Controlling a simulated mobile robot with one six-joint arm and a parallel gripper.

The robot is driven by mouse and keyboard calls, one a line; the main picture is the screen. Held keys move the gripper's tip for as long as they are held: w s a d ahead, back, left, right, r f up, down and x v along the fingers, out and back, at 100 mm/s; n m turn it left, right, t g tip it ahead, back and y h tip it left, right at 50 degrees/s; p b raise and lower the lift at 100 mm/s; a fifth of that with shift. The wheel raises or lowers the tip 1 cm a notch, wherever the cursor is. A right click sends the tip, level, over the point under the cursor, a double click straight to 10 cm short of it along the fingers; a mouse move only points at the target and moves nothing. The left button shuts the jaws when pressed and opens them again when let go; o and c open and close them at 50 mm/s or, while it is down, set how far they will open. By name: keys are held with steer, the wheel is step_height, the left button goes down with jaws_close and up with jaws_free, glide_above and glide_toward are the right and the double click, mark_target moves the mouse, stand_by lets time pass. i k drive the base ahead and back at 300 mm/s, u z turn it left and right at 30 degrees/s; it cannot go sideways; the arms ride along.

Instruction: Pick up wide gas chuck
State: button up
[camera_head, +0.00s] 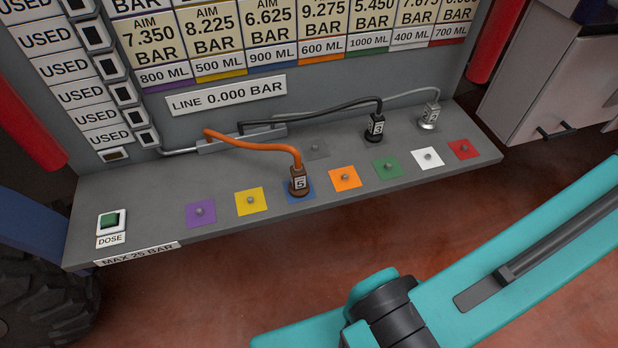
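Three gas chucks on hoses stand upright on the grey shelf. A brown chuck (298,184) labelled 5, on an orange hose, stands on the blue square. A black chuck (375,128) on a black hose stands further back. A silver chuck (430,115) on a grey hose stands at the back right, and its base looks flared and broad. The labels on the black and silver ones are too small to read surely. I cannot tell for certain which one is the wide chuck. My teal arm crosses the lower right; my gripper is out of view.
The shelf (140,190) has a row of coloured squares with small studs, and a green DOSE button (110,221) at left. A panel of pressure labels (265,30) rises behind. A tyre (45,300) is at lower left. The front of the shelf is open over reddish floor.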

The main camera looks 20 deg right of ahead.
mark_target(299, 187)
steer(key=k, duration=1)
